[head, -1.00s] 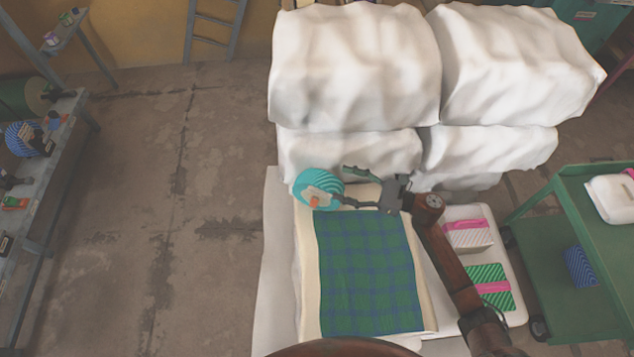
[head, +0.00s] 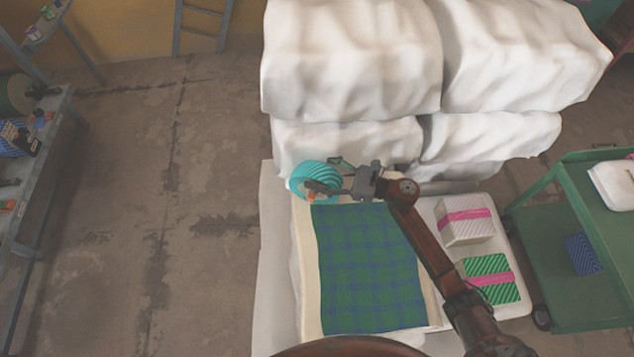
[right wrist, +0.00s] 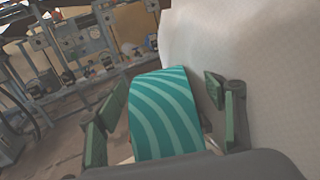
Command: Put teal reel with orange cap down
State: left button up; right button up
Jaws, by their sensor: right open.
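The teal striped reel (head: 308,176) sits at the far left corner of the cream pad, against the white covered bales in the head view. Its orange cap (head: 312,196) shows on its near side, partly behind a finger. My right gripper (head: 325,175) is at the reel, its fingers spread on either side. In the right wrist view the reel (right wrist: 165,112) fills the space between the green finger pads, with gaps visible at both sides. Whether the reel rests fully on the surface is hidden. My left gripper is not in view.
A green plaid cloth (head: 368,270) lies on the cream pad (head: 308,295). White bales (head: 350,60) stand behind. At right, a white striped box (head: 466,222) and a green striped box (head: 491,281) lie on a white tray. A green cart (head: 580,310) stands further right.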

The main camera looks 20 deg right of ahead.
grip_shut()
jog(key=shift+r, duration=0.15)
dwell(0.9)
